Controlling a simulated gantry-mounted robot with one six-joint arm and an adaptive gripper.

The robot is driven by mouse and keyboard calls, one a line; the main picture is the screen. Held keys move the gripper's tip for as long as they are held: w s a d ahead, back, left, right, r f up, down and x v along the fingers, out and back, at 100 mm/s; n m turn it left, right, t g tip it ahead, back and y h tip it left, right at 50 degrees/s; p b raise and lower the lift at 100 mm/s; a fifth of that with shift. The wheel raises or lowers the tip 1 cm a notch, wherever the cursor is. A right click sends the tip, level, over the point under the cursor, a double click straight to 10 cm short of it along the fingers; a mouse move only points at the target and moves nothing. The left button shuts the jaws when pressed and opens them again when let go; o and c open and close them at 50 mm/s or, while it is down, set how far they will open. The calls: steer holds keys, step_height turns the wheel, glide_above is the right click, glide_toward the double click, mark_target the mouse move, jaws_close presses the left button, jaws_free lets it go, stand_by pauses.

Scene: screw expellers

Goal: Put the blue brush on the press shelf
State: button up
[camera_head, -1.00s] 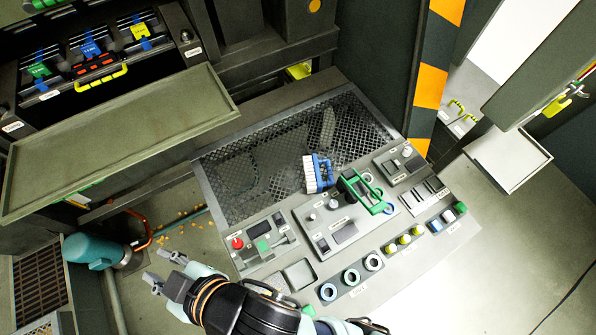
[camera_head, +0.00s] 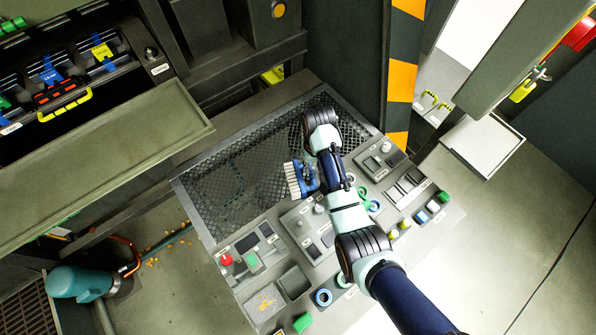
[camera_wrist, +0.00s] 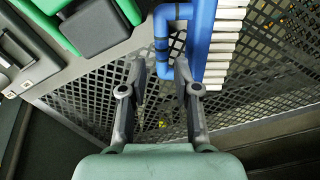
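The blue brush (camera_head: 309,178) with white bristles lies at the edge of the console's black mesh, just left of my arm in the head view. In the wrist view, the brush (camera_wrist: 202,40) is at the top, its blue handle beside the bristle row. My gripper (camera_wrist: 160,75) is open and empty. Its right fingertip overlaps the bent blue handle in the picture; I cannot tell whether they touch. My arm hides the gripper in the head view. A grey-green tray shelf (camera_head: 95,175) is at left and a small pale shelf (camera_head: 483,143) at right; neither is marked as the press shelf.
A striped post (camera_head: 403,85) stands behind the console. Both shelves look bare.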

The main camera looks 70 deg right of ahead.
mark_target(312, 175)
steer(key=f+b, duration=0.2)
steer(key=f, duration=0.4)
steer(key=shift+a+f, duration=0.1)
steer(key=shift+a, duration=0.1)
jaws_close()
